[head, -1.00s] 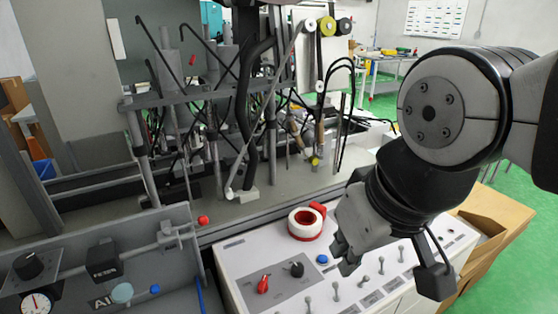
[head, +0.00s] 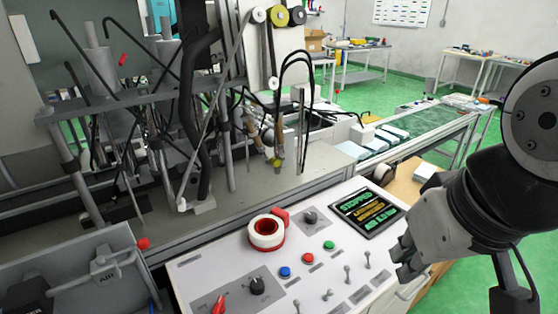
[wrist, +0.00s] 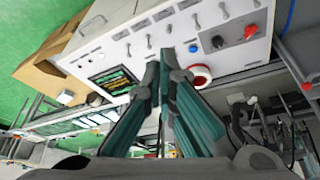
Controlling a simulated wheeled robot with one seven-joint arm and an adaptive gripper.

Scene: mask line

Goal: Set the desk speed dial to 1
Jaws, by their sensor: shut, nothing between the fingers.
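The white desk panel (head: 210,265) carries two black dials. One black dial (head: 257,286) sits on a grey plate beside a red switch (head: 218,304); the other black dial (head: 310,219) sits near the screen. I cannot read their labels, so I cannot tell which is the speed dial. The first dial (wrist: 218,42) and the red switch (wrist: 250,32) also show in the wrist view. My gripper (head: 402,262) is shut and empty at the panel's right edge, apart from both dials. Its closed fingers (wrist: 162,68) point towards the panel in the wrist view.
A red-and-white ring (head: 267,234) stands on the panel. Blue (head: 285,272), red (head: 308,258) and green (head: 329,245) buttons and several toggle levers (head: 347,275) lie nearer me. A screen (head: 367,208) shows "STOPPED". Machinery with black hoses (head: 205,110) stands behind the panel.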

